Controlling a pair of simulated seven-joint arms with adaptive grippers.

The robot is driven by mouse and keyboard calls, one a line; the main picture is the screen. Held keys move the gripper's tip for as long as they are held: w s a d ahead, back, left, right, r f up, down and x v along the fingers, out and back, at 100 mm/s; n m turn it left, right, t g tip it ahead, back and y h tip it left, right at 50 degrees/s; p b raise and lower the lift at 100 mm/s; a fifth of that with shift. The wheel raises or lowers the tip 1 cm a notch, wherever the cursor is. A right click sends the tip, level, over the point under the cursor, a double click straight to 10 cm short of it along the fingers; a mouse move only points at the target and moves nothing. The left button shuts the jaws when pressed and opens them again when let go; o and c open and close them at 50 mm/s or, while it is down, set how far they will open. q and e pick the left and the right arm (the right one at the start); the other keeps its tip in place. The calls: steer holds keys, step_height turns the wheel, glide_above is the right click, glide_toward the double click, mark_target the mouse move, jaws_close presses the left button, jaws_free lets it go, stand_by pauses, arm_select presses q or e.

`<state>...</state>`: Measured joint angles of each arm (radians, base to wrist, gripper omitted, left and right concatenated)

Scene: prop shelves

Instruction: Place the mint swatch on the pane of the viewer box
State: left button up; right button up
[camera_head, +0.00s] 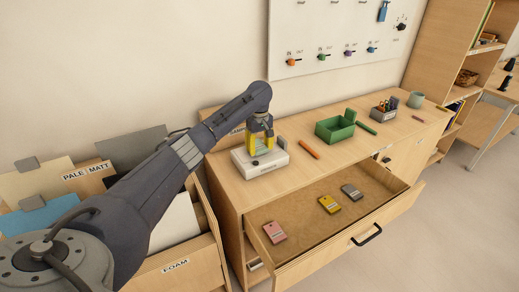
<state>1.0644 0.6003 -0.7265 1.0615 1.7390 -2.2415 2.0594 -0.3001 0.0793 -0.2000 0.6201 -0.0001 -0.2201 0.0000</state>
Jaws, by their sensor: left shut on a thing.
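The viewer box (272,166) is a low white box on the cabinet top, with a small grey upright part at its back right. My left gripper (260,147) is over the box, its yellow fingers pointing down close to the pane. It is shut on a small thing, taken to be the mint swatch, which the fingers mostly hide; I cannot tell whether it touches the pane. A pink swatch (274,232), a yellow swatch (329,204) and a grey swatch (352,192) lie apart in the open drawer (300,212). My right gripper is not in view.
An orange marker (308,149) lies right of the box. Beyond it stand a green bin (334,130), a grey pen holder (384,110) and a mug (416,99). The open drawer juts out in front. A file crate (178,268) stands at left.

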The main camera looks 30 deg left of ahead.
mark_target(260, 148)
arm_select(q)
steer(key=shift+f, duration=0.25)
steer(key=shift+f, duration=0.25)
steer(key=o, duration=1)
step_height(260, 148, up, 12)
steer(key=shift+r, duration=0.25)
